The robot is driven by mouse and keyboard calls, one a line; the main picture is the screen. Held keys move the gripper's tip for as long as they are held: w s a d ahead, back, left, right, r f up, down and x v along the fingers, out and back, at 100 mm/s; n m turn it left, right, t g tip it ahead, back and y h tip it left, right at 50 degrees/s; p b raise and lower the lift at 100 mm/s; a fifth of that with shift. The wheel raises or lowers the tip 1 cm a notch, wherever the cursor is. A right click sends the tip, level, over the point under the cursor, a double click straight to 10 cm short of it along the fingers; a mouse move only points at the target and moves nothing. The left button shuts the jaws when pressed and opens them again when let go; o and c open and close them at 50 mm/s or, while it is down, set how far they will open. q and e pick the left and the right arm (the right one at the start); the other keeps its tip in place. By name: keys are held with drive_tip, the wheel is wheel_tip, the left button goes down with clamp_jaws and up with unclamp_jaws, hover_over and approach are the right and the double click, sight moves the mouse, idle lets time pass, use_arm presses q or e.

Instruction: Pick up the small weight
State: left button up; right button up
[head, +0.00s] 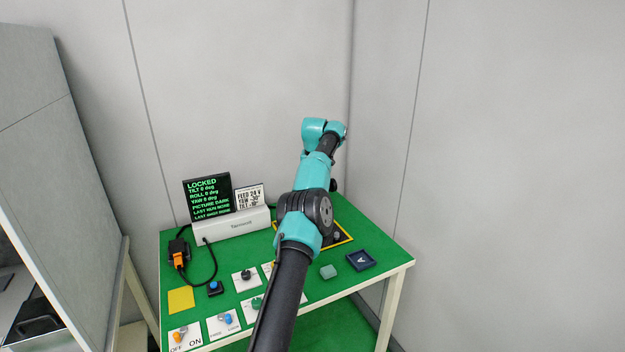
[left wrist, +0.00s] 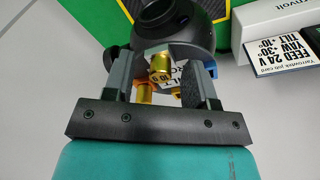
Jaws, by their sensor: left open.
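In the left wrist view, brass-coloured weights show between the fingers of my left gripper (left wrist: 163,63). One brass weight (left wrist: 160,76) with dark marking stands out in the middle. A second brass piece (left wrist: 145,94) is lower left, and a smaller bit of brass (left wrist: 176,93) shows lower right, mostly hidden by the finger. My left gripper is open, with a finger on each side of the weights; I cannot tell whether either touches. In the head view my arm hides the weights and the gripper. My right gripper is not in view.
A black rounded device (left wrist: 172,18) sits just beyond the fingers. On the green table (head: 390,262) are a black screen (head: 208,198), a white box (head: 232,226), a navy tray (head: 361,260), a green block (head: 328,272) and several control cards. Walls stand behind the table.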

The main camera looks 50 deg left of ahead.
use_arm(q)
drive_tip(key=shift+c, duration=0.2)
clamp_jaws()
drive_tip(key=shift+a, duration=0.1)
